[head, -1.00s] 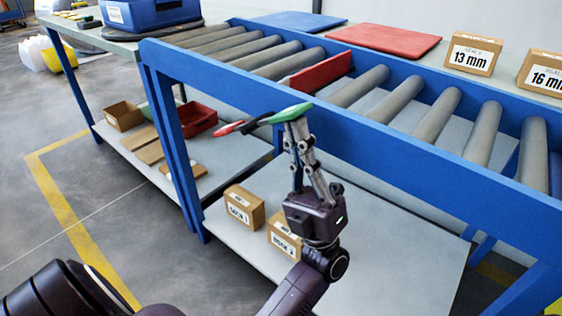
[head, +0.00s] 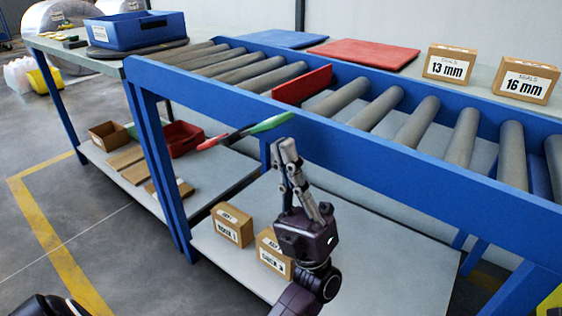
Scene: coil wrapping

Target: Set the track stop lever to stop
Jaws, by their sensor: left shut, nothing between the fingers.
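The track stop lever (head: 270,124) is a slim bar on the front side of the roller track. Its green part points right and up, and its red end (head: 208,143) points left and slightly down. A red stop plate (head: 302,85) stands upright between the rollers behind it. My left gripper (head: 284,149) points up just below the lever's green part. Its fingers are shut and empty; whether they touch the lever I cannot tell. My right gripper is not in view.
The blue track frame (head: 400,160) runs just behind my left gripper. Two small cartons (head: 232,224) (head: 272,252) sit on the lower shelf beside my arm. Boxes marked 13 mm (head: 450,64) and 16 mm (head: 525,81) stand behind the track. A blue bin (head: 136,31) stands at the upper left.

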